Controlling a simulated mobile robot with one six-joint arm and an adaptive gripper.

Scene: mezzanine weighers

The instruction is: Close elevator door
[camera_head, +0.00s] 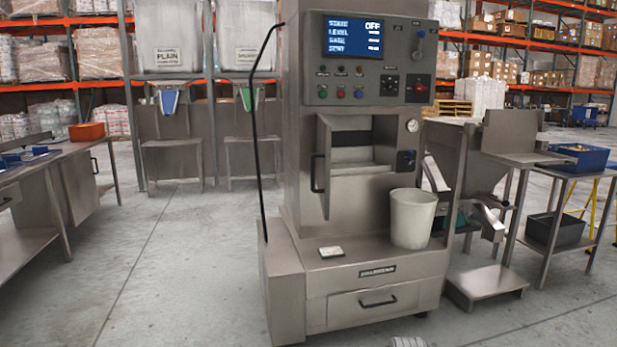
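A tall grey steel machine (345,250) stands in the middle of the head camera view. No label in view calls it an elevator. In its front is an open recess (362,138) with a dark slot inside. A narrow steel door (325,200) stands swung outward at the recess's left side, seen nearly edge-on. It carries a black handle (317,173). A black latch block (406,160) sits right of the recess. The display (353,38) above reads STATE OFF. My gripper cannot be made out. A small grey piece (408,342) at the bottom edge is unclear.
A white bucket (413,218) and a small pale object (331,252) rest on the machine's ledge above a drawer (370,303). A steel bench (75,190) stands left, a hopper unit (465,165) and table right. Floor (180,265) left of the machine is clear.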

